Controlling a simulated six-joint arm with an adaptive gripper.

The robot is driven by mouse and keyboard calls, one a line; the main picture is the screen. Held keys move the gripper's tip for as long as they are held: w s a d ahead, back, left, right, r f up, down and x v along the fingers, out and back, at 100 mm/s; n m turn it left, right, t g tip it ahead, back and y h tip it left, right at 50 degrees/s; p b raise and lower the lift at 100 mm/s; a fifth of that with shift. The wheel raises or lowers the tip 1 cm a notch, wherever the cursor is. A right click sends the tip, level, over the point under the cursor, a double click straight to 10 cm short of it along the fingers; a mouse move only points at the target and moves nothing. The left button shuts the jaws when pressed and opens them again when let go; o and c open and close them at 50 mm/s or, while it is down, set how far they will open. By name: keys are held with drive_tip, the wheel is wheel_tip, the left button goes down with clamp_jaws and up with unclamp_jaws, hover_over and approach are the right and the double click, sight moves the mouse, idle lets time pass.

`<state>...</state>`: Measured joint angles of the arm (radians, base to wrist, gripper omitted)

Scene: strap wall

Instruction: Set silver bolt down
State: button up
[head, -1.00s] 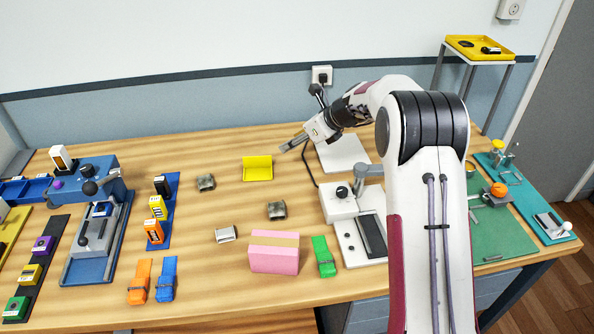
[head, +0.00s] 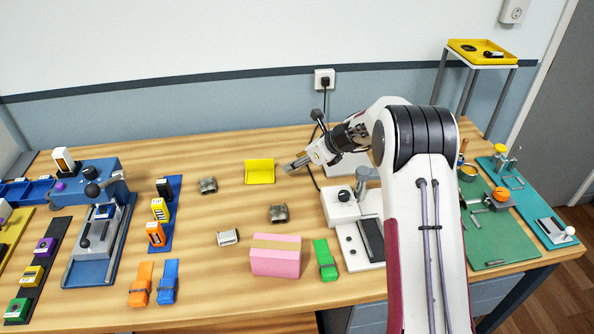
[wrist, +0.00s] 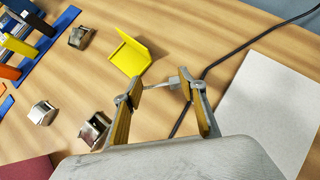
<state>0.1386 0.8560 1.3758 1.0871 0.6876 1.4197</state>
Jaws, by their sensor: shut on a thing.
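My gripper (head: 292,166) hangs over the wooden table, just right of the yellow open holder (head: 259,173). In the wrist view, my gripper's fingers (wrist: 166,92) are shut on a small pale grey piece, the silver bolt (wrist: 178,81), which lies crosswise between the fingertips. The bolt is too small to make out in the head view. The yellow holder also shows in the wrist view (wrist: 130,54), beyond the left finger and apart from the bolt. I cannot tell the exact height of the bolt above the table.
A pink block (head: 275,256) lies at the front. A white plate (wrist: 272,110) and a black cable (wrist: 228,57) lie right of my gripper. Bare wood surrounds the yellow holder.

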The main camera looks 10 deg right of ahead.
drive_tip(key=shift+f, duration=1.9)
drive_tip(key=shift+f, duration=0.1)
drive_tip(key=o, duration=1.1)
drive_tip(key=shift+v, duration=0.8)
drive_tip(key=v, duration=1)
drive_tip(key=shift+r, duration=0.3)
drive_tip(key=shift+s, duration=0.15)
